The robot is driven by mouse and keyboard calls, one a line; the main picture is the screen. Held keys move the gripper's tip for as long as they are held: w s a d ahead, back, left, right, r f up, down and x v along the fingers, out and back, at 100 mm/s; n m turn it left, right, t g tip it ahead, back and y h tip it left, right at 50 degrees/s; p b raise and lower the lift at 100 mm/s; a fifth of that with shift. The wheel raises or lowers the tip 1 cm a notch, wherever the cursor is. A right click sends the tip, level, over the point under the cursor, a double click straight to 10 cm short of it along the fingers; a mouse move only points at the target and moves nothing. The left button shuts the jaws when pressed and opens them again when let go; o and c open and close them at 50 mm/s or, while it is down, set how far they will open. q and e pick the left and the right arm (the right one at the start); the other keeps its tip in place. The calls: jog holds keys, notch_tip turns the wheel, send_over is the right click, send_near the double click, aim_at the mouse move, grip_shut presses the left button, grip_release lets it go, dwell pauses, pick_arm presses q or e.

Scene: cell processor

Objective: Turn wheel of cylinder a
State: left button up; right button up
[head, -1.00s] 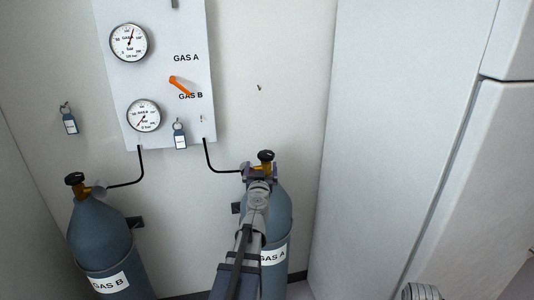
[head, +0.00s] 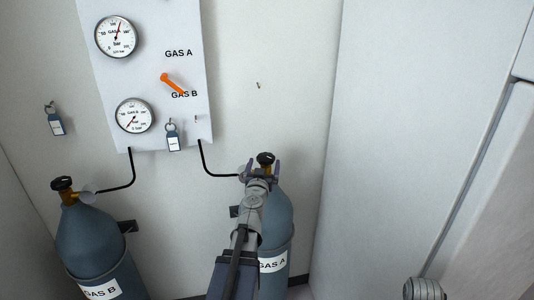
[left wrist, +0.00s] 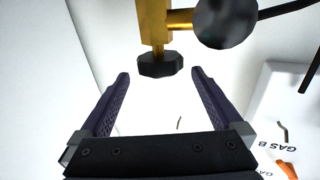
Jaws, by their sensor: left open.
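Cylinder A (head: 276,212) is the blue-grey gas bottle right of centre in the head view, labelled GAS A. Its small black wheel (head: 265,158) sits on top of the brass valve. In the left wrist view the wheel (left wrist: 160,65) hangs from the brass valve stem (left wrist: 153,22), just beyond the fingertips and centred between them. My left gripper (head: 260,169) is open and empty at the valve, with its fingers pointing toward the wheel. The left forearm hides part of cylinder A.
Cylinder B (head: 97,240) stands at the left with its own black wheel (head: 62,184). A wall panel (head: 150,75) carries gauges, an orange lever (head: 172,83) and a tag. A black hose (head: 207,160) runs from cylinder A's valve to the panel. A white cabinet (head: 420,130) fills the right.

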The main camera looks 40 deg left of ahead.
aim_at(267, 153)
pick_arm(q)
jog(key=x, duration=0.8)
jog(key=shift+f, duration=0.1)
jog(key=shift+s, duration=0.1)
jog(key=c, duration=1.2)
